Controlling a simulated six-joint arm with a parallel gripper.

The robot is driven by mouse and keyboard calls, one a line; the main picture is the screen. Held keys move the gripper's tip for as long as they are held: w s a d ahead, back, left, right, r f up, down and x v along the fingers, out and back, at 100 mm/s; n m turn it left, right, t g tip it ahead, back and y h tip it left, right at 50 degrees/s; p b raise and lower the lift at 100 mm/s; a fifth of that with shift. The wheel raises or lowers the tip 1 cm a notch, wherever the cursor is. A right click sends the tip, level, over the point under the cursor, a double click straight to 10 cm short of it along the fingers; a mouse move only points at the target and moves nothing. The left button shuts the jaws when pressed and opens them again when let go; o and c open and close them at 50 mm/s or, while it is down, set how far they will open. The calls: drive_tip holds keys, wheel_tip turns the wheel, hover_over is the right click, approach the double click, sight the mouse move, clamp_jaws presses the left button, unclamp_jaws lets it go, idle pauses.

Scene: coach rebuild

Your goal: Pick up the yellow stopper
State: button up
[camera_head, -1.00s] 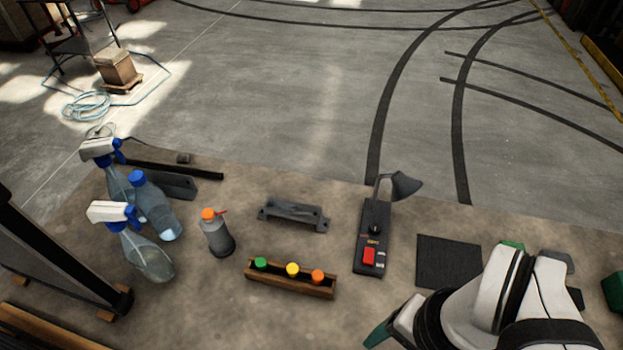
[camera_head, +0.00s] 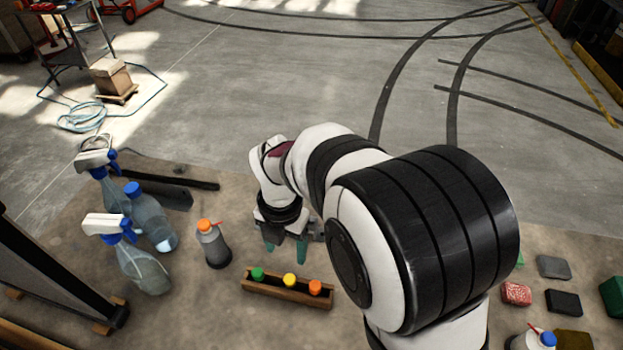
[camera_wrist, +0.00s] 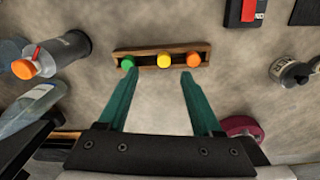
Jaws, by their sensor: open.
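The yellow stopper (camera_head: 290,280) sits in the middle of a wooden rack (camera_head: 262,288), between a green stopper (camera_head: 258,274) and an orange stopper (camera_head: 315,287). In the wrist view the yellow stopper (camera_wrist: 164,61) shows beyond my fingertips, between them left to right. My gripper (camera_head: 286,246) is open and empty, with green fingers pointing down behind the rack in the head view. In the wrist view my gripper (camera_wrist: 158,77) has its fingertips near the rack's edge, apart from the yellow stopper. Nothing hides the yellow stopper.
A grey bottle with an orange cap (camera_head: 214,246) stands left of the rack. Spray bottles (camera_head: 140,268) and a blue-capped bottle (camera_head: 152,218) stand farther left. Small blocks (camera_head: 516,294) lie at the right. Bare bench lies in front of the rack.

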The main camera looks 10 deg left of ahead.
sight(290, 278)
drive_tip(key=f, duration=0.6)
drive_tip(key=s+f, duration=0.1)
drive_tip(key=f, duration=0.2)
drive_tip(key=shift+d+f, duration=0.3)
drive_tip(key=shift+f, duration=0.05)
clamp_jaws()
